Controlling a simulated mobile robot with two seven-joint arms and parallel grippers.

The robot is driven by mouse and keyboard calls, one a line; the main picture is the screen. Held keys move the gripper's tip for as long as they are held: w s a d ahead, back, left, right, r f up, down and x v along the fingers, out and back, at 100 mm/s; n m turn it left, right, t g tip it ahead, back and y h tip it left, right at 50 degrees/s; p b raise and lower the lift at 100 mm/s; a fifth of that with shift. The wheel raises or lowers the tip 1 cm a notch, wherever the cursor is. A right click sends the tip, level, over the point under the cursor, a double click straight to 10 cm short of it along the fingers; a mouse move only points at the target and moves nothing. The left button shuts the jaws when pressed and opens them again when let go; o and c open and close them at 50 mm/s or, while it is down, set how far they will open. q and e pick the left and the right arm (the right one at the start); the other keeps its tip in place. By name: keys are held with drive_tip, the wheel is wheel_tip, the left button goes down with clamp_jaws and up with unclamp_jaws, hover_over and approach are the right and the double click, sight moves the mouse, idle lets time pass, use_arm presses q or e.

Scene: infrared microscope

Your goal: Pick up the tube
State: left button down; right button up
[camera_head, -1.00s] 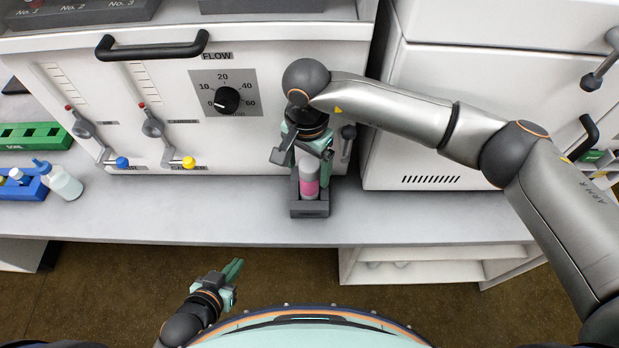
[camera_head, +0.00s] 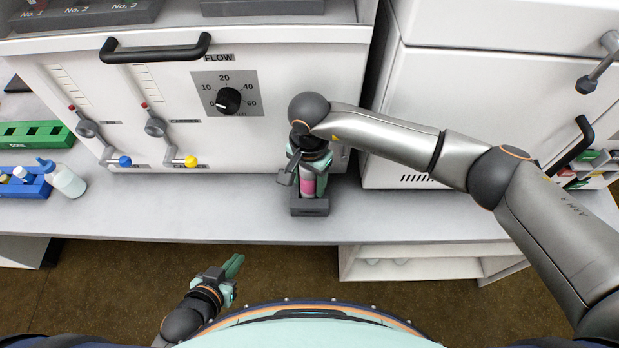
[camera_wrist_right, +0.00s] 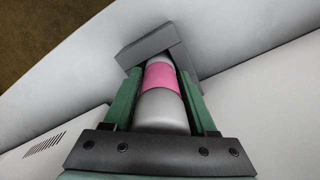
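The tube (camera_head: 308,182), grey with a pink band, stands in a small dark grey holder (camera_head: 310,208) on the bench. In the right wrist view the tube (camera_wrist_right: 161,80) lies between the two green fingers of my right gripper (camera_wrist_right: 156,85). The fingers are spread on either side of it, and a slim gap seems to show beside the tube. The holder (camera_wrist_right: 150,45) is beyond the fingertips. In the head view my right gripper (camera_head: 306,172) is over the tube and hides its upper part. My left gripper (camera_head: 232,268) is away from the bench, low in the picture, with its fingers close together.
A white cabinet with a flow knob (camera_head: 228,100) and a handle (camera_head: 155,48) stands behind the holder. A blue rack (camera_head: 25,184), a small bottle (camera_head: 68,182) and a green rack (camera_head: 38,134) are at the left. The bench between them and the holder is clear.

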clamp_jaws()
drive_tip(key=shift+r, duration=0.1)
idle(0.4)
